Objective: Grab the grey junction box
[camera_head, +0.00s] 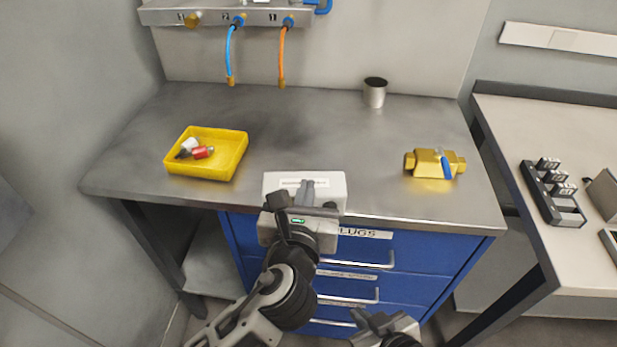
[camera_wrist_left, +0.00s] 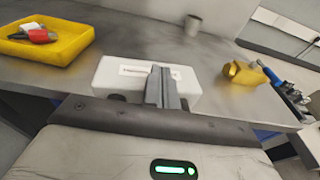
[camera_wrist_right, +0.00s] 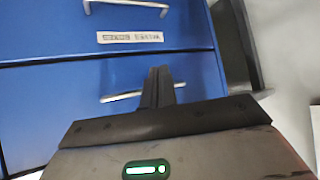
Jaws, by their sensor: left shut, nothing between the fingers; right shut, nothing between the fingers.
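The light grey junction box (camera_head: 332,185) sits near the front edge of the workbench, with a label strip on its top. In the left wrist view, the box (camera_wrist_left: 118,72) is just beyond the fingers. My left gripper (camera_head: 306,186) is shut and empty; its fingers overlap the front and middle of the box in the picture and hide part of it. I cannot tell whether they touch it. My right gripper (camera_head: 368,318) is shut and empty, low in front of the blue drawers; its fingers (camera_wrist_right: 158,85) show in the right wrist view.
A yellow tray (camera_head: 232,158) with red and white parts is on the left. A brass valve (camera_head: 425,162) with a blue handle is on the right, and a metal cup (camera_head: 374,94) is at the back. Blue drawers (camera_head: 400,240) are under the bench (camera_head: 330,130); its middle is clear.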

